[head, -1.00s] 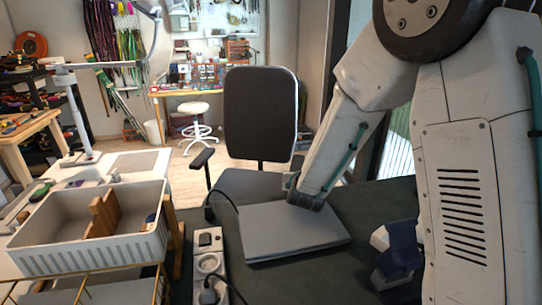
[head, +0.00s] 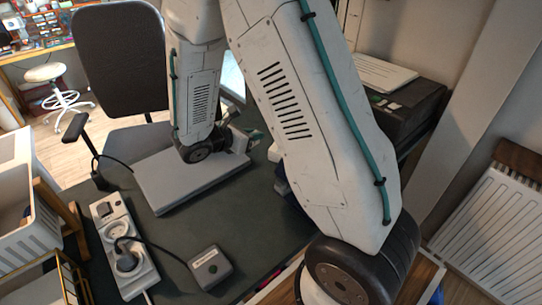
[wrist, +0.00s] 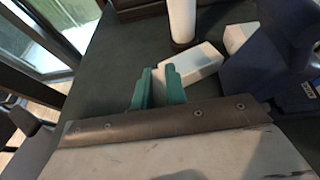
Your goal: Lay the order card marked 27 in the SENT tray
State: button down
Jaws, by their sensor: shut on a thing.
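My gripper (wrist: 158,88) shows in the wrist view as two teal fingers a narrow gap apart. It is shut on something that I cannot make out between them. In the head view my gripper (head: 248,141) is above the dark table, just past the closed grey laptop, and partly blocked by my arm. In the wrist view a white block (wrist: 203,64) lies beyond the fingers; I cannot tell whether they touch it. I cannot make out an order card marked 27 or any SENT label in these views.
The laptop (head: 175,185), power strip (head: 112,222) and small grey box (head: 209,267) with a black cable lie on the dark table (head: 185,232). A pale bin (head: 22,235) stands at left. A black printer (head: 417,105) with white paper stands at right. A navy object (wrist: 255,75) is near my fingers.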

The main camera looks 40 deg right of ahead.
jog(key=s+m+g, duration=0.1)
jog(key=s, duration=0.1)
send_over(259, 170)
notch_tip(259, 170, down, 5)
jog(key=shift+r, duration=0.1)
jog(key=shift+f, duration=2.4)
jog(key=c, duration=1.4)
grip_release()
jog(key=shift+f, duration=0.1)
jog(key=shift+c, duration=0.2)
